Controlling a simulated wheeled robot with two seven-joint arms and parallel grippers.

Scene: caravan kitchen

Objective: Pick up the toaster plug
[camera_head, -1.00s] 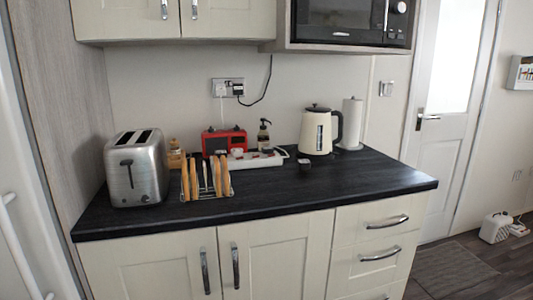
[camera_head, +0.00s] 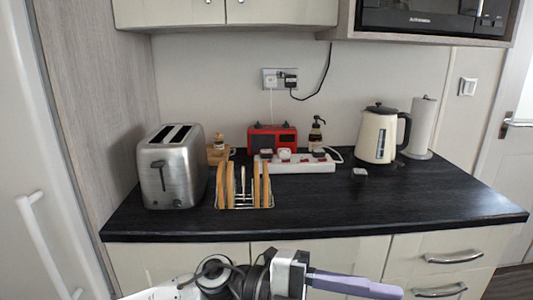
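The silver toaster (camera_head: 172,170) stands at the left end of the dark worktop. A white power strip (camera_head: 297,166) lies behind the toast rack with a white plug (camera_head: 285,154) and dark plugs (camera_head: 319,153) on it. A small pale and dark object (camera_head: 360,172), perhaps a loose plug, lies on the worktop in front of the kettle. I cannot tell which plug is the toaster's. My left gripper (camera_head: 395,292) is low in front of the cupboards, its lavender finger part pointing right, away from all plugs. Its opening cannot be made out. My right gripper is out of view.
A toast rack (camera_head: 244,206) with toast stands right of the toaster. A red radio (camera_head: 272,139), a pump bottle (camera_head: 316,134), a cream kettle (camera_head: 378,136) and a paper roll (camera_head: 422,127) stand behind. The worktop's front right (camera_head: 420,205) is clear.

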